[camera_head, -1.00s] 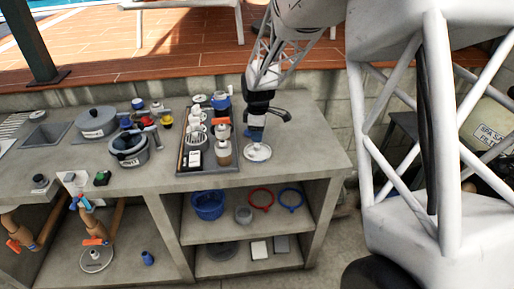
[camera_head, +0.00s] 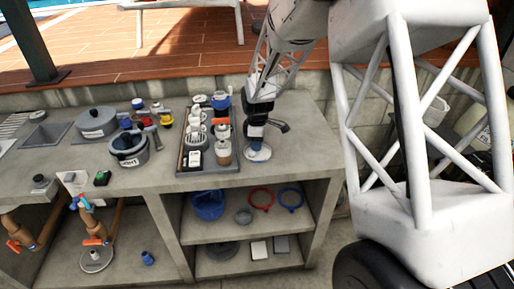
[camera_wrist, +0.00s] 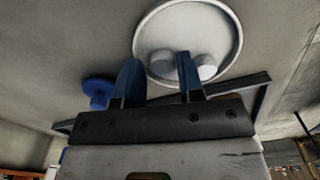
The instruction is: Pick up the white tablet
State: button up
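A round white dish (camera_head: 257,155) lies on the counter below my gripper (camera_head: 256,142). The left tablet appears between the fingers in the picture. The right finger appears in front of the gap between the tablets and partly covers them. I cannot tell whether either finger touches a tablet. In the head view the tablets are too small or hidden to make out.
A dark tray (camera_head: 207,171) with bottles and small containers stands just left of the dish. A grey pot (camera_head: 128,148) stands farther left. A blue round object (camera_wrist: 98,90) is near the dish. The counter's front edge is close by.

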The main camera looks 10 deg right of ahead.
jog(key=shift+s+f, duration=0.35)
jog(key=shift+f, duration=0.3)
jog(key=shift+s+f, duration=0.1)
jog(key=shift+f, duration=0.05)
jog(key=c, duration=0.7)
jog(key=shift+o, duration=0.2)
jog(key=shift+r, duration=0.75)
jog(key=r, duration=0.2)
jog(key=shift+s+r, duration=0.2)
jog(key=shift+r, duration=0.2)
jog(key=s, duration=0.5)
jog(key=s+d+r, duration=0.1)
jog(key=s, duration=0.9)
jog(key=shift+d+r, duration=0.3)
jog(key=shift+r, duration=0.1)
jog(key=shift+w, duration=0.15)
